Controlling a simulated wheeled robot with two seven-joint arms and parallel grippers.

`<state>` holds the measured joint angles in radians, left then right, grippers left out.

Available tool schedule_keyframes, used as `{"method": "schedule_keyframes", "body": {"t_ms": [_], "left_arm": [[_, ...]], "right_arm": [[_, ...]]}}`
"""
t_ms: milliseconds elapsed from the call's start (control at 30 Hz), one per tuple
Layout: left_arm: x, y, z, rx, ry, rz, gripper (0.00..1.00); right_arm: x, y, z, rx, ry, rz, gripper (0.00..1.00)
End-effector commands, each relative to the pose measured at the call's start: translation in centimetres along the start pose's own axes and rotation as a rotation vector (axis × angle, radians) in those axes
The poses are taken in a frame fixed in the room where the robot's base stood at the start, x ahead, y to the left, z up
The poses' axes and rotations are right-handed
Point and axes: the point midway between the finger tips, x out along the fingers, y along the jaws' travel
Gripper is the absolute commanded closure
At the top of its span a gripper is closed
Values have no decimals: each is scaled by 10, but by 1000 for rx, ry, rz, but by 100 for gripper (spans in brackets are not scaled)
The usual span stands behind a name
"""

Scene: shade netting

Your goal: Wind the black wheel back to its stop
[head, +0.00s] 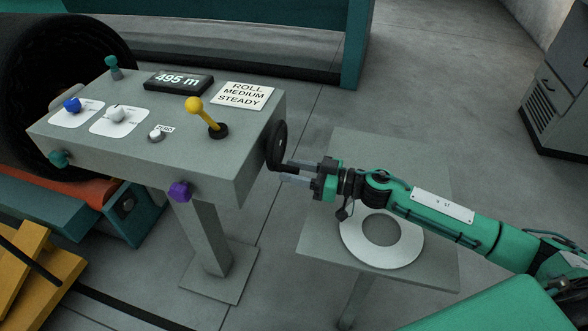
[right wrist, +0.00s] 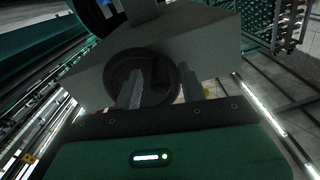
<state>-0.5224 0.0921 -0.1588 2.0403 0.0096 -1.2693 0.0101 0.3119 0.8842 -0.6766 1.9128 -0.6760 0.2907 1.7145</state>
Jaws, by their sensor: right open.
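The black wheel (head: 275,144) is on the right side of the grey control box (head: 240,175), seen nearly edge-on in the head view. In the right wrist view the wheel (right wrist: 117,72) shows face-on as a dark round shape with a handle. My right gripper (head: 284,171) is open, its two fingers pointing at the wheel's lower part near the handle. In the right wrist view the fingers (right wrist: 165,92) stand in front of the wheel, one overlapping it. I cannot tell whether they touch it. My left gripper is not in view.
The box top carries a yellow lever (head: 203,115), a display reading 495 m (head: 178,82), a "ROLL MEDIUM STEADY" card (head: 243,95) and several knobs. A small grey table (head: 430,270) with a white ring (head: 405,250) lies below my right arm. A large black roll (head: 25,70) is at left.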

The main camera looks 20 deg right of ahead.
Motion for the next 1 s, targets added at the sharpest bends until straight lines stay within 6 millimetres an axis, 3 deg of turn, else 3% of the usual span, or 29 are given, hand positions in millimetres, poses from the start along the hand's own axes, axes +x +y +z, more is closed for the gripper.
{"method": "schedule_keyframes", "body": {"t_ms": [333, 567, 1000], "left_arm": [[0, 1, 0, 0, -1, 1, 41], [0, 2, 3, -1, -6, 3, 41], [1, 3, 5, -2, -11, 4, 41]], "right_arm": [[4, 0, 0, -1, 0, 0, 59], [4, 0, 0, -1, 0, 0, 100], [4, 3, 2, -82, 0, 1, 100]]}}
